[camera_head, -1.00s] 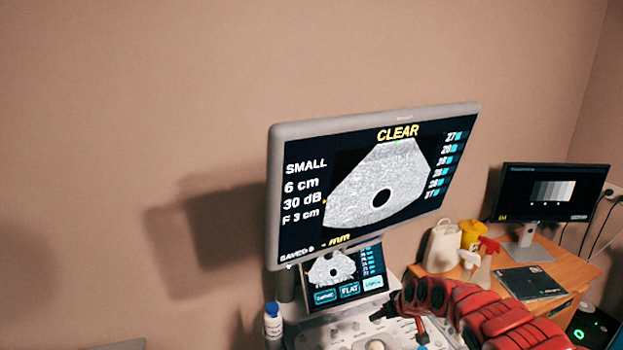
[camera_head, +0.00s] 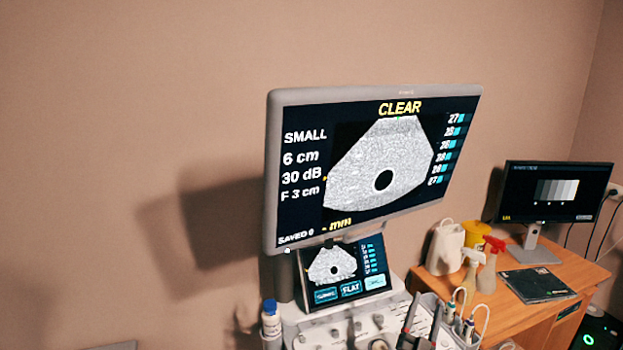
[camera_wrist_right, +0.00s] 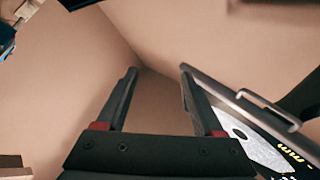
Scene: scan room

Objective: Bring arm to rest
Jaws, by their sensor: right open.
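My right gripper (camera_head: 424,308) shows at the bottom of the head view, its two dark fingers pointing up in front of the ultrasound machine's control panel (camera_head: 340,330). In the right wrist view the same gripper (camera_wrist_right: 158,75) is open, with nothing between its fingers and bare wall beyond them. The edge of a screen (camera_wrist_right: 262,145) shows close by the right finger in that view; I cannot tell whether they touch. The rest of my right arm is below the head view. My left gripper is not in view.
The large monitor (camera_head: 375,165) reads CLEAR, above a small touchscreen (camera_head: 345,272). A wooden desk (camera_head: 540,310) holds spray bottles (camera_head: 490,268) and another monitor (camera_head: 552,192).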

